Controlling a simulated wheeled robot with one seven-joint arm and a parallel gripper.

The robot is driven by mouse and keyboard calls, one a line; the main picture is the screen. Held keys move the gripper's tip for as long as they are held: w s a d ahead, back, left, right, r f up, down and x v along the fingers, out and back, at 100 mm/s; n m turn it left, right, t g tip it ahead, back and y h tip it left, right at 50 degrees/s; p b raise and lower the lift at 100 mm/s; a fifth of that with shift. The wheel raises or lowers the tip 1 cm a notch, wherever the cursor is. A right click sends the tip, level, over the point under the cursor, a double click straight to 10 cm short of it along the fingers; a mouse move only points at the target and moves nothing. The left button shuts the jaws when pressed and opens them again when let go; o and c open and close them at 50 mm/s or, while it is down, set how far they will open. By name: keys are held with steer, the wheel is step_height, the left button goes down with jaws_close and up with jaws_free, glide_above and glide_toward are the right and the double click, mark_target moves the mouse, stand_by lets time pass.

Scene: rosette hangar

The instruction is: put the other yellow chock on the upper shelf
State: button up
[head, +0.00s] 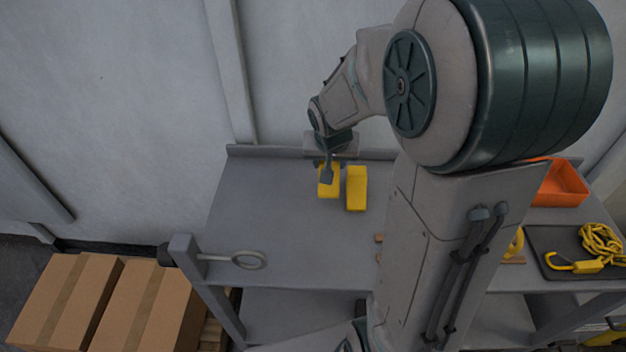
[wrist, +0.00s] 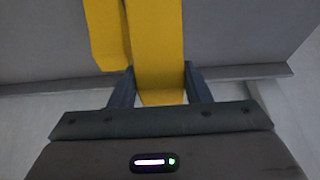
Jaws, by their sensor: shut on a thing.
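Two yellow chocks are side by side at the upper shelf (head: 265,205) of the grey rack, near its back edge. My gripper (head: 327,172) is shut on the left chock (head: 329,188), coming from above and behind. In the wrist view the fingers stand on both sides of this held chock (wrist: 158,45). The other chock (head: 356,188) stands just right of it in the head view, and in the wrist view it is on the left (wrist: 103,35). I cannot tell whether the held chock rests on the shelf or hangs slightly above it.
An orange bin (head: 562,186) and a dark tray (head: 540,245) with a yellow chain and hook (head: 600,243) are to the right. A ring-ended rod (head: 235,259) juts from the rack's front left. Cardboard boxes (head: 70,300) stand lower left. The shelf's left part is clear.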

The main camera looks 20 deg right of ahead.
steer(key=shift+w+a+f+b, duration=0.15)
steer(key=shift+w+a+f, duration=0.5)
steer(key=shift+f, duration=0.55)
steer(key=shift+w+a+f+b, duration=0.2)
steer(key=shift+w+a+f, duration=0.2)
steer(key=shift+a+f, duration=0.55)
steer(key=shift+w+a+f+b, duration=0.15)
steer(key=shift+w+a+f, duration=0.35)
steer(key=shift+f, duration=0.9)
steer(key=shift+f, duration=0.1)
steer(key=shift+f, duration=0.1)
steer(key=o, duration=1.1)
steer(key=shift+o, duration=0.2)
